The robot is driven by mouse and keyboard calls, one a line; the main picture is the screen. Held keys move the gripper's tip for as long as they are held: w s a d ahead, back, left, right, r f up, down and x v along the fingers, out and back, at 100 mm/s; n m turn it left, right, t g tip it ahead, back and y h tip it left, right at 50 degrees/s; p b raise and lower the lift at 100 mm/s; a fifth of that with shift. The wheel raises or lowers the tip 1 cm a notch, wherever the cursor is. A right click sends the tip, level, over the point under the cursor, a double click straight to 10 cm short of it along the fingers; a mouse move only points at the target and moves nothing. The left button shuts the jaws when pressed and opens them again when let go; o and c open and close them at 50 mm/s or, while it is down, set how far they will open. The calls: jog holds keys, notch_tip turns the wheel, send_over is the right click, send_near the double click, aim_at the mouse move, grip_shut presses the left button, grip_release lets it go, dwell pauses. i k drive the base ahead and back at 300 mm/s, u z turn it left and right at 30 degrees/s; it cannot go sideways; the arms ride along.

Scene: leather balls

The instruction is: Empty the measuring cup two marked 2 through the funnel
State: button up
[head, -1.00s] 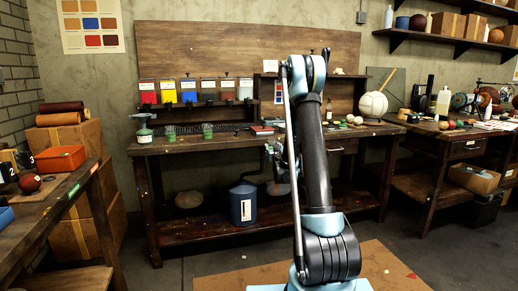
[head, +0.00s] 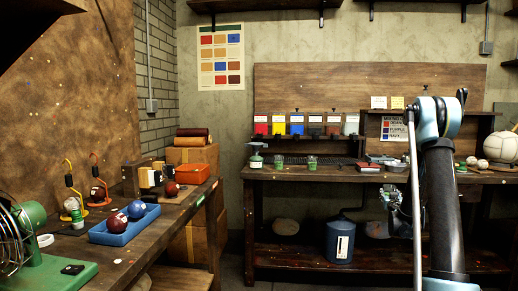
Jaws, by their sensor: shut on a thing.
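A side bench (head: 185,213) on the left holds a blue tray (head: 125,226) with balls, an orange bin (head: 192,174) and a green fan (head: 20,245). Cardboard boxes (head: 205,157) stand in the corner. A blue drum (head: 340,241) sits on the back bench's lower shelf.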

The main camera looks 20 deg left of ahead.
aim_at(255, 146)
jog(key=u, duration=0.05)
jog(key=k, duration=1.4)
jog(key=u, duration=0.95)
jog(key=i, duration=1.6)
jog(key=z, duration=0.05)
